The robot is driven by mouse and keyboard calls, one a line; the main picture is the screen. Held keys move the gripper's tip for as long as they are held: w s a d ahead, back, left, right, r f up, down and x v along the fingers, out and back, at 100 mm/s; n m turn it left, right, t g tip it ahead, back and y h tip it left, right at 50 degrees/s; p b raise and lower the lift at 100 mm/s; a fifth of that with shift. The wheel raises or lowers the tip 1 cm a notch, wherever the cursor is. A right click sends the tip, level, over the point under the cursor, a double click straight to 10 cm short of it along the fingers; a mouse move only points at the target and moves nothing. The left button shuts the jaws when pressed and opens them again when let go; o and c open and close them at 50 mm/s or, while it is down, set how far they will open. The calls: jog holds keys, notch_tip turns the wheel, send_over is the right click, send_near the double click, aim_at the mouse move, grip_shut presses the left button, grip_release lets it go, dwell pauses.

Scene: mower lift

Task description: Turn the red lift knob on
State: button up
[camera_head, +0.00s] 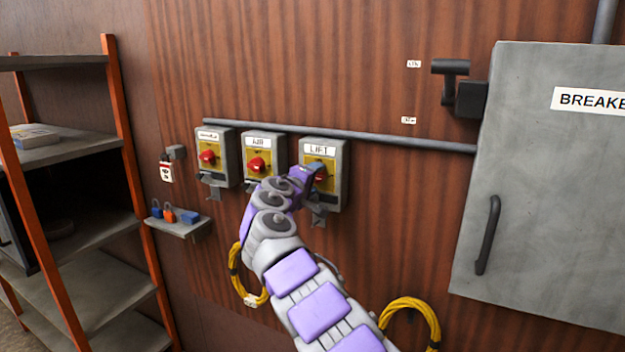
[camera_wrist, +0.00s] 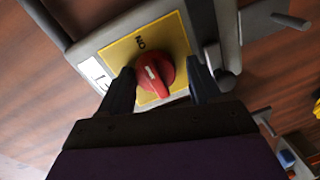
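The red lift knob (camera_wrist: 154,76) sits on a yellow plate (camera_wrist: 178,38) in the wrist view, with a white mark on its face. The word ON is printed on the plate above the knob. My gripper (camera_wrist: 160,78) has one dark finger on each side of the knob, with yellow plate showing between fingers and knob. It is open and does not visibly touch the knob. In the head view my gripper (camera_head: 316,168) is at the box labelled LIFT (camera_head: 336,190) and hides most of the knob.
Two similar boxes with red knobs, one labelled AIR (camera_head: 263,142) and one further left (camera_head: 214,150), stand beside the lift box. A grey breaker cabinet (camera_head: 550,200) is at right. A small shelf (camera_head: 180,228) with padlocks and an orange-framed rack (camera_head: 128,130) are at left.

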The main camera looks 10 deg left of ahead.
jog(key=shift+o, duration=0.8)
jog(key=shift+r, duration=0.1)
jog(key=p+v, duration=0.1)
jog(key=v, duration=1.6)
jog(key=shift+s, duration=0.15)
